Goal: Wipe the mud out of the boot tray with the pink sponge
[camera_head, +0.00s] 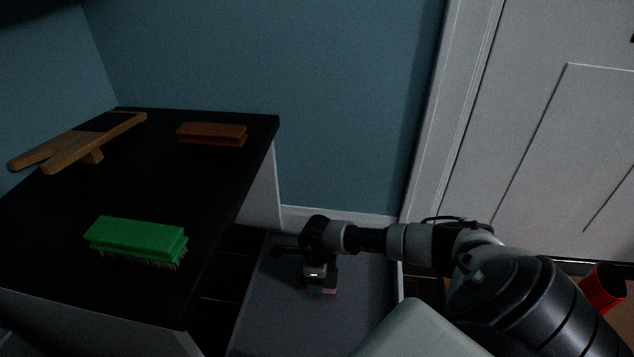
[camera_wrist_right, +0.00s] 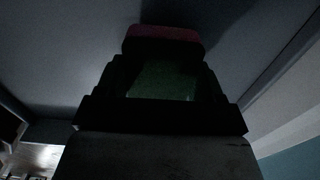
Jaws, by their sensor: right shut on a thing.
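My right gripper (camera_head: 322,287) reaches down over a wide grey surface (camera_head: 290,325), which looks like the boot tray, between the black-topped cabinet and the door. It is shut on the pink sponge (camera_head: 329,292), of which only a small part shows below the jaws. In the right wrist view the sponge (camera_wrist_right: 163,34) shows as a dark pink band beyond the jaws, with a dark green patch (camera_wrist_right: 160,80) between them. The grey surface (camera_wrist_right: 60,50) lies behind it. Whether the sponge touches it is unclear. I cannot make out mud in the dim light. My left gripper is out of view.
On the black cabinet top (camera_head: 60,250) lie a green brush (camera_head: 135,240), a reddish-brown block or brush (camera_head: 212,134) and a wooden boot jack (camera_head: 85,140). A blue wall (camera_head: 350,100) stands behind, a white door (camera_head: 560,130) at right. A red object (camera_head: 602,288) stands by the door.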

